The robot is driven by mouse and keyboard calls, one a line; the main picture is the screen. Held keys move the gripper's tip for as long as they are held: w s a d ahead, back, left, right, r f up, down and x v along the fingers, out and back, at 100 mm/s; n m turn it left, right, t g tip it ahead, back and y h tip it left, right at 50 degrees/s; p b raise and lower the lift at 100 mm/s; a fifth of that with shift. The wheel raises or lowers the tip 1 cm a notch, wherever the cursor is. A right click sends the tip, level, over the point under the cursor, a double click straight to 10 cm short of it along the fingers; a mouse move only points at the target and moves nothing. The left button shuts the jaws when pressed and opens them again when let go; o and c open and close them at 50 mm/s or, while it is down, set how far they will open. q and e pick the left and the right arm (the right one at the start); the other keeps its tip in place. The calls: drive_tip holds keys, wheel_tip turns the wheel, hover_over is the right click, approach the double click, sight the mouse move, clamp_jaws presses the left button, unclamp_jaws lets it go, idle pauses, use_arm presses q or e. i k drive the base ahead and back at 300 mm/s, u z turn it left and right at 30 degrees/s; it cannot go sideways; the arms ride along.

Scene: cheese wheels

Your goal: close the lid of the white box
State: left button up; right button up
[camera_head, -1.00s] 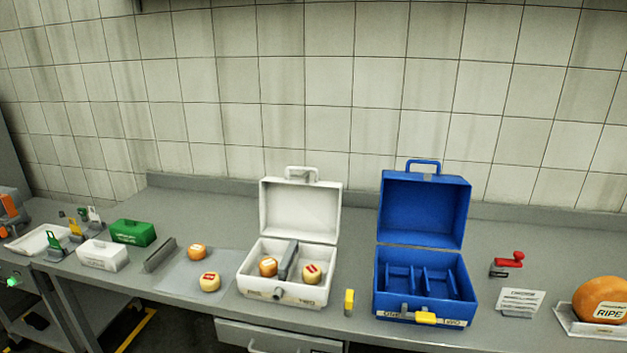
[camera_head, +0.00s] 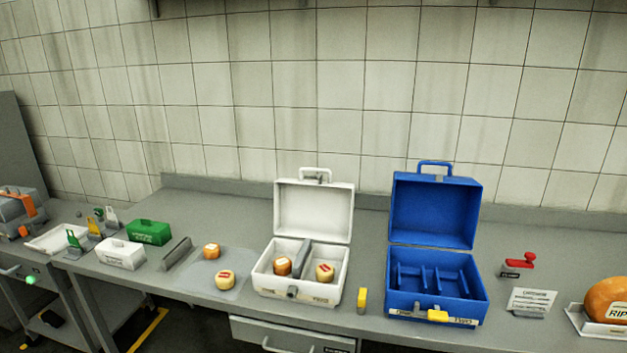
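The white box (camera_head: 332,286) stands open on the grey counter near the middle of the view. Its lid (camera_head: 314,212) is tilted up at the back, with a handle on top. A grey divider (camera_head: 302,257) splits the inside. An orange cheese wheel (camera_head: 283,266) lies in the left compartment and a pale one with a red label (camera_head: 325,272) in the right. A grey latch is on the box front. Neither of my grippers is in view.
An open, empty blue box (camera_head: 436,210) stands to the right, with a yellow block (camera_head: 362,300) between the boxes. Two cheese wheels (camera_head: 211,251) (camera_head: 225,280) lie on a mat at left. A red-handled item (camera_head: 521,260), a card (camera_head: 530,301) and a large orange wheel (camera_head: 606,299) are at right.

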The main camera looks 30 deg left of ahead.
sight(319, 210)
drive_tip(key=k, duration=0.35)
drive_tip(key=u, duration=1.05)
